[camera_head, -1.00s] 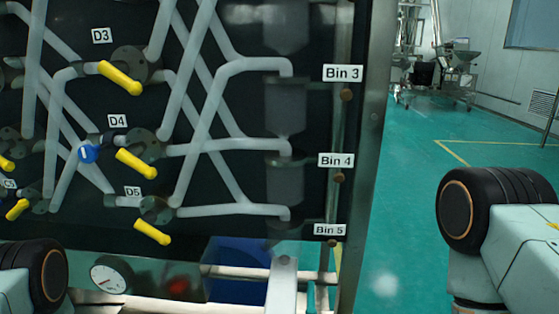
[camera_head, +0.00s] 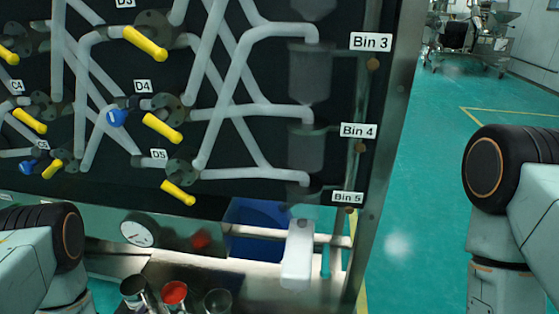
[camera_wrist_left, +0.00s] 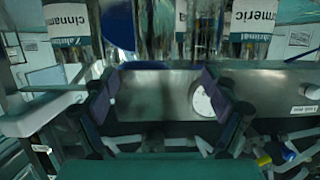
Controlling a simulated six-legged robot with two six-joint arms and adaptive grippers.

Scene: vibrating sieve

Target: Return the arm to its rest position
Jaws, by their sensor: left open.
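My left arm (camera_head: 40,250) enters the head view at the lower left, with its dark ribbed joint in front of the sieve panel's lower edge. Its gripper is outside that view. In the left wrist view my left gripper (camera_wrist_left: 157,92) has its two purple-padded fingers spread apart, with nothing between them. A metal surface and a round gauge (camera_wrist_left: 203,101) show behind the fingers. My right arm (camera_head: 510,200) stands at the right edge of the head view; its gripper is out of frame.
The dark panel (camera_head: 240,22) carries pale pipes and yellow handles. Below are a gauge (camera_head: 139,230), a blue bin (camera_head: 245,215), and open containers, one holding red powder (camera_head: 174,292). Labelled jars (camera_wrist_left: 250,18) line the wrist view's top. Green floor (camera_head: 420,230) is clear at right.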

